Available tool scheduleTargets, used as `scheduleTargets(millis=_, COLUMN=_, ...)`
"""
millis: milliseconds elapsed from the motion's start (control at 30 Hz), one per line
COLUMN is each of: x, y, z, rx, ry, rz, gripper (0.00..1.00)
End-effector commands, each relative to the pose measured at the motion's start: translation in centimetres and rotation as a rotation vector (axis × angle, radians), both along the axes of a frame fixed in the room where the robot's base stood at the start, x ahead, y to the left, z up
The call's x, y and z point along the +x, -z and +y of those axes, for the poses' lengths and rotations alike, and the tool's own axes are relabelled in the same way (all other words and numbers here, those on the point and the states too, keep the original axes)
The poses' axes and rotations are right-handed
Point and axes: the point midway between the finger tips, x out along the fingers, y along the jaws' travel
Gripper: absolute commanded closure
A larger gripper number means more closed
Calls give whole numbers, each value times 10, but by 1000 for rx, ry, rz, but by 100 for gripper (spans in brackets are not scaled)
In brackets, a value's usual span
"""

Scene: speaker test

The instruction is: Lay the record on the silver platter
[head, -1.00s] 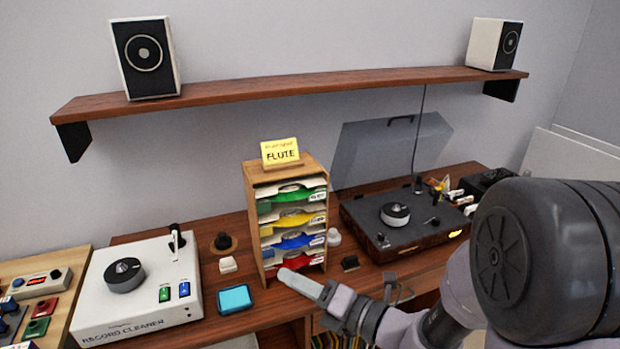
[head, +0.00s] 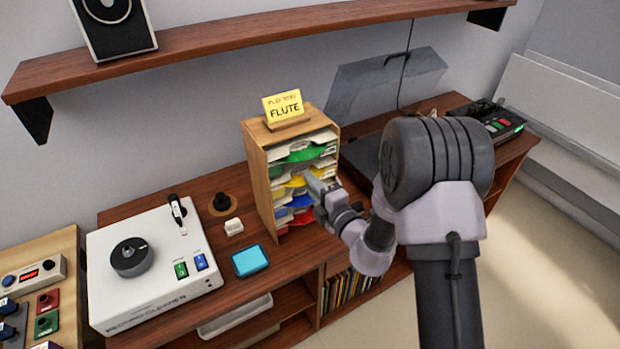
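A wooden rack (head: 262,185) holds several flat sleeves or trays with green, yellow, blue and red parts, the likely place of the record; no bare record shows clearly. My gripper (head: 318,187) is in front of the rack's open side, at about the yellow and blue levels. Its fingers are seen from behind, so I cannot tell whether they are open, shut or touching a sleeve. The turntable (head: 358,157) stands right of the rack with its grey lid (head: 385,80) up. My arm hides most of its deck, and no silver platter shows.
A yellow card reading FLUTE (head: 284,106) stands on the rack. Left are a white record cleaner (head: 150,290) with a dark round part, a cyan pad (head: 250,261) and a small white block (head: 233,226). A wall shelf (head: 230,42) runs above. A control box (head: 505,123) sits far right.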

Motion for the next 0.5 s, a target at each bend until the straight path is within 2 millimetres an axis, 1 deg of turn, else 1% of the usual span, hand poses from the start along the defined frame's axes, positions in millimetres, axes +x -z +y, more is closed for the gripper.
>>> scheduleTargets(millis=267, x=2, y=1, z=2, rx=0, ry=0, rz=0, gripper=80)
scheduleTargets(millis=500, x=2, y=1, z=2, rx=-1, ry=0, rz=-1, gripper=100)
